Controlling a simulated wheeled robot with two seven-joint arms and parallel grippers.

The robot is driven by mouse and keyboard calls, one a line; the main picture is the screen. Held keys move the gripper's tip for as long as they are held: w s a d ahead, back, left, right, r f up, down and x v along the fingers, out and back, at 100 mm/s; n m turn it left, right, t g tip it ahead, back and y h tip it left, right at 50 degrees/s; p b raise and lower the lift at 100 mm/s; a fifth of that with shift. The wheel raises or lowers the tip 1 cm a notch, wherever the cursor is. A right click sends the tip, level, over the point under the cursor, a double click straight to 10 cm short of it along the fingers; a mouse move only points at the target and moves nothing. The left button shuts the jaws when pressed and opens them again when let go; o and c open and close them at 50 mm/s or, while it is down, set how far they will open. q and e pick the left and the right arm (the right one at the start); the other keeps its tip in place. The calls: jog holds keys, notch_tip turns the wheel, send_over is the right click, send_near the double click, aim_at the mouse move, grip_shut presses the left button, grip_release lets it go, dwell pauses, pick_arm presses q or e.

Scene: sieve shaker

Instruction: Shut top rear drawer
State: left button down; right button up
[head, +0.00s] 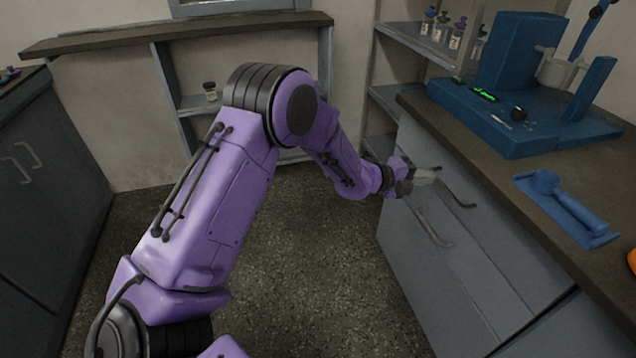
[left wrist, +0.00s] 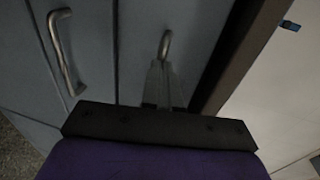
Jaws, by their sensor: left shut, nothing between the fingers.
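The top rear drawer (head: 480,212) is in the grey cabinet at the right, just under the dark worktop. Its bar handle (head: 457,193) also shows in the left wrist view (left wrist: 166,44), straight beyond the fingertips. I see no clear gap between this drawer front and the cabinet, and cannot tell whether it is fully flush. My left gripper (head: 428,176) is shut and empty, with its fingertips close to the drawer front beside the handle. Contact cannot be made out. In the left wrist view the shut fingers (left wrist: 160,84) point at the front. My right gripper is not in view.
A lower front has another handle (head: 435,228). On the worktop (head: 560,168) stand a blue machine (head: 510,120) and a blue tray with a tool (head: 565,208). Shelves with small bottles (head: 440,30) stand behind the cabinet. The speckled floor (head: 300,270) in front is clear.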

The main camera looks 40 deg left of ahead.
pick_arm(q)
jog(key=shift+w+d+r, duration=0.2)
jog(key=shift+w+r, duration=0.05)
jog(key=shift+w, duration=0.1)
jog(key=shift+d+r, duration=0.1)
jog(key=shift+r, duration=0.05)
jog(key=shift+s, duration=0.1)
jog(key=f+v, duration=0.1)
jog(key=v, duration=1.3)
jog(key=shift+a+p, duration=0.2)
jog(key=shift+p, duration=0.2)
